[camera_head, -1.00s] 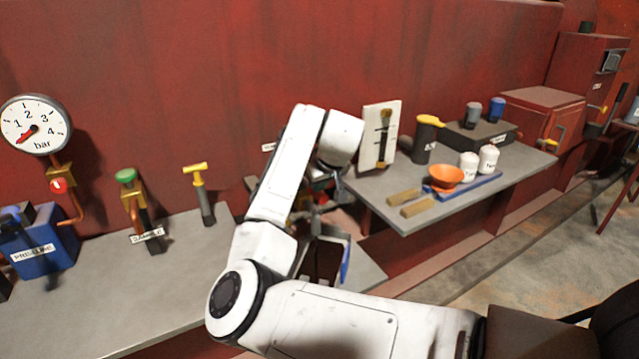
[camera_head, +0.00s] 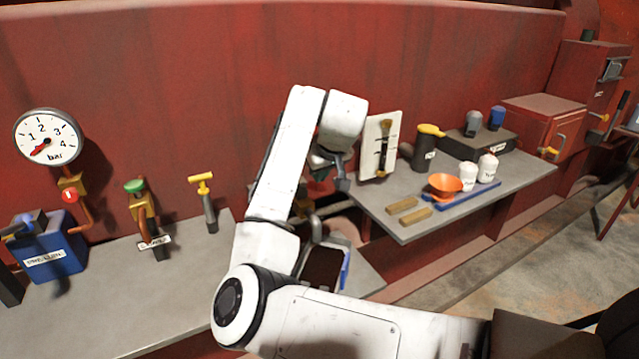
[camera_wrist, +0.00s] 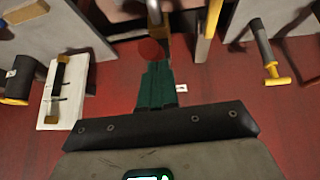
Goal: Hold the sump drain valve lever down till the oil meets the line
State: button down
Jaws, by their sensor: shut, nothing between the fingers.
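My gripper (camera_wrist: 157,70) shows in the wrist view as dark green fingers, closed together with nothing held. A dull red round part (camera_wrist: 150,50) lies just beyond the fingertips, beside a brass-coloured upright piece (camera_wrist: 165,45). I cannot tell whether the fingers touch it or whether it is the drain lever. In the head view my arm hides most of this spot. A white board with a slim upright gauge (camera_head: 381,148) stands right of my wrist, and it also shows in the wrist view (camera_wrist: 62,95). The oil level and line are too small to read.
A grey shelf (camera_head: 405,228) on the right holds an orange funnel (camera_head: 445,184), white filters and a dark can (camera_head: 424,152). The red wall is close behind.

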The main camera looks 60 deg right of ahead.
jog(key=shift+v, duration=2.75)
jog(key=shift+w+d+r, duration=0.1)
